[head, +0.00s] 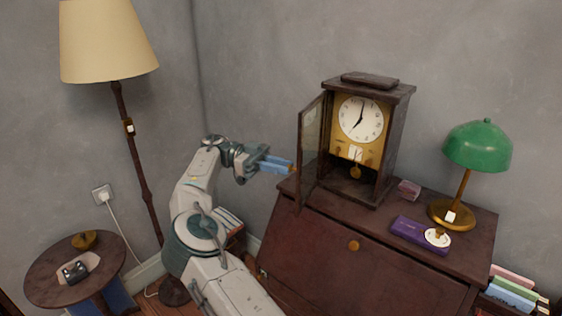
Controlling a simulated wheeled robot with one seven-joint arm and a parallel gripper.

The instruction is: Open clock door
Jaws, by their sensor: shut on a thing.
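The dark wooden clock (392,135) stands on the desk's top, with a white dial, a gold panel and a pendulum. Its glazed door (311,148) is swung wide open on the left side, jutting toward the front, so the dial and the inside show. My gripper (290,167), with blue fingers, is at the door's outer left side. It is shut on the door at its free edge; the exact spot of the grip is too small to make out.
The slant-front desk (330,235) fills the front middle. A green lamp (478,148), a purple box (418,235) and a small pink box (408,189) stand right of the clock. A floor lamp (108,45) and a round side table (45,285) are at the left.

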